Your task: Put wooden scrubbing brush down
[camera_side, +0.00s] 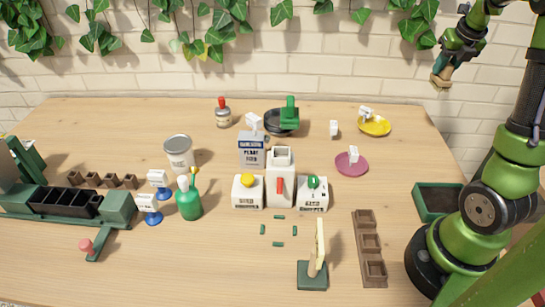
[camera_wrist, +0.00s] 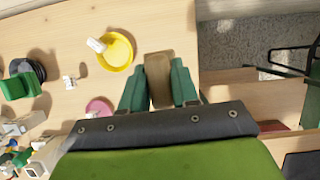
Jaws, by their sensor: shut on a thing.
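My gripper (camera_side: 442,72) is raised at the upper right of the side view, near the back right of the table. It is shut on the wooden scrubbing brush (camera_wrist: 158,72), whose brown wooden back shows between the two green fingers in the wrist view. In the side view only a small tan part of the brush (camera_side: 440,82) shows below the fingers. The brush is held in the air, over or close to the table's right edge. Its bristles cannot be made out.
A yellow saucer (camera_side: 383,130) with a white tag is nearest on the table. A pink saucer (camera_side: 344,168), black bowl (camera_side: 272,126), dark green-rimmed tray (camera_side: 423,209) and brown three-compartment holder (camera_side: 360,226) stand farther off. The table (camera_side: 420,150) has bare wood around the saucers.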

